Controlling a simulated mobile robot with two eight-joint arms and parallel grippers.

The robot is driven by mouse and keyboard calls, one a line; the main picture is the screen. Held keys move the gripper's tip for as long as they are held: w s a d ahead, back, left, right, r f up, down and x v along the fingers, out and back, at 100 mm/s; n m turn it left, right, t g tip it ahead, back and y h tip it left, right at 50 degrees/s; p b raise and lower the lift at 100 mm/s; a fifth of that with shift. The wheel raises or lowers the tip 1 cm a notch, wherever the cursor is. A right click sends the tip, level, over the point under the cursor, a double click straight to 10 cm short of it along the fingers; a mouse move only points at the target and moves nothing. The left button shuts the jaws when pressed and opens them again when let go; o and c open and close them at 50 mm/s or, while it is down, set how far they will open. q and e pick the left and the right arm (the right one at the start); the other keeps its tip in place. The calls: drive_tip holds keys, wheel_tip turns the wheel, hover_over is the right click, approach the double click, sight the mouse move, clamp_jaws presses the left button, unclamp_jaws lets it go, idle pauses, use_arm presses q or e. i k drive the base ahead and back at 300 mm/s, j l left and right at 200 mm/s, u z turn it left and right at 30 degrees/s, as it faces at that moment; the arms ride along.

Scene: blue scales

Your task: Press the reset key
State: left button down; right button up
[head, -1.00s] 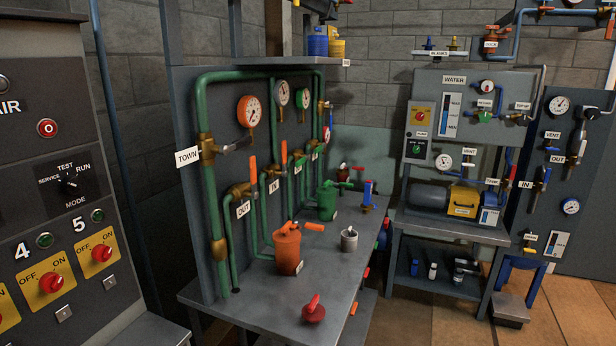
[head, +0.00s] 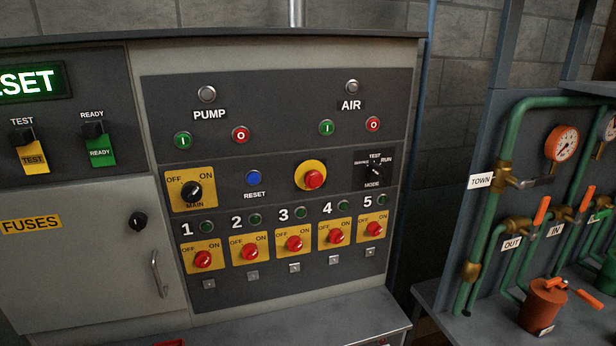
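The reset key is a round blue button (head: 253,178) with the label RESET under it, in the middle row of the grey control panel (head: 300,100). It sits between the black MAIN switch (head: 191,191) on its yellow plate to the left and the red emergency button (head: 313,178) on a yellow ring to the right. Nothing covers the blue button. Neither of my grippers shows in the head view.
A green-lit display (head: 30,83), partly cut off, reads "SET" at the upper left. Several red rotary switches (head: 294,244) line the panel below. A grey ledge (head: 290,335) runs under the cabinet. A bench with green pipes (head: 490,230) stands at the right.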

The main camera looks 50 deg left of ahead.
sight(253, 178)
drive_tip(key=k+l+u, duration=0.1)
drive_tip(key=u, duration=1.6)
drive_tip(key=k+j, duration=0.05)
